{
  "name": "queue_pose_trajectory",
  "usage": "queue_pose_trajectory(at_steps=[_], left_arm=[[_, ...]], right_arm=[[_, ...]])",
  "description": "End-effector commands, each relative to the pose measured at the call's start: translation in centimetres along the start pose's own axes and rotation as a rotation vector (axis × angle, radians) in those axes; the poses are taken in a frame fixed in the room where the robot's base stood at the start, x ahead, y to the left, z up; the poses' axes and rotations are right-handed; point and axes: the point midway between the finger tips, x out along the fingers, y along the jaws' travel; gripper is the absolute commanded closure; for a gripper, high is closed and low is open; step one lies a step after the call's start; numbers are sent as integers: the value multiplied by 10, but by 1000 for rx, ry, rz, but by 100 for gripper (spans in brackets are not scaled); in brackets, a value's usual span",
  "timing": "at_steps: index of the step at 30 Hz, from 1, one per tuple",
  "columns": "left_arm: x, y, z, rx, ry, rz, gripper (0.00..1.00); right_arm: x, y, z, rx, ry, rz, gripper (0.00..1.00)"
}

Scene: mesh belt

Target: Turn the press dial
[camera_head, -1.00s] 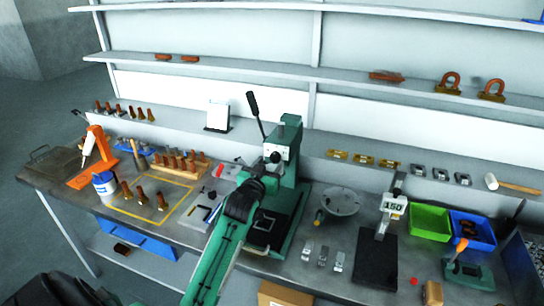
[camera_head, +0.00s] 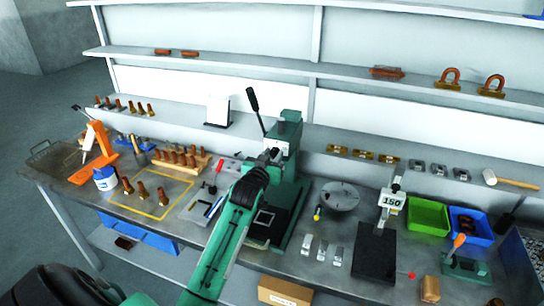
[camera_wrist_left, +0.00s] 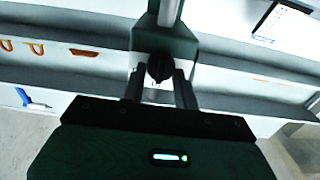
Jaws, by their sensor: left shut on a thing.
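The green press (camera_head: 287,135) stands upright at the middle of the bench, with a black-tipped lever (camera_head: 254,104) rising to its upper left. The dark press dial (camera_wrist_left: 159,68) is on the front of the press head. In the left wrist view it sits between the fingers of my left gripper (camera_wrist_left: 161,82), one finger on each side, and the gripper is shut on it. In the head view my left gripper (camera_head: 268,160) reaches the front of the press head and largely hides the dial. My right gripper is not in view.
Right of the press are a round grey plate (camera_head: 340,196), a gauge stand with a black base (camera_head: 374,252), and a green bin (camera_head: 428,216) beside a blue bin (camera_head: 472,226). Left are a wooden block with copper pieces (camera_head: 178,163) and an orange stand (camera_head: 96,160). Shelves run behind.

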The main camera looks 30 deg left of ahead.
Motion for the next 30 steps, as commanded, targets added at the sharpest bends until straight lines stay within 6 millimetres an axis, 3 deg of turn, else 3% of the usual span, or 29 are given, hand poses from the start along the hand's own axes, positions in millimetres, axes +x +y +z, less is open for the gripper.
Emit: queue_pose_trajectory(at_steps=[11,30], left_arm=[[0,1,-1,140,-1,1,93],[0,4,1,718,0,1,93]], right_arm=[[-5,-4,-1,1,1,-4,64],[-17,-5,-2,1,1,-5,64]])
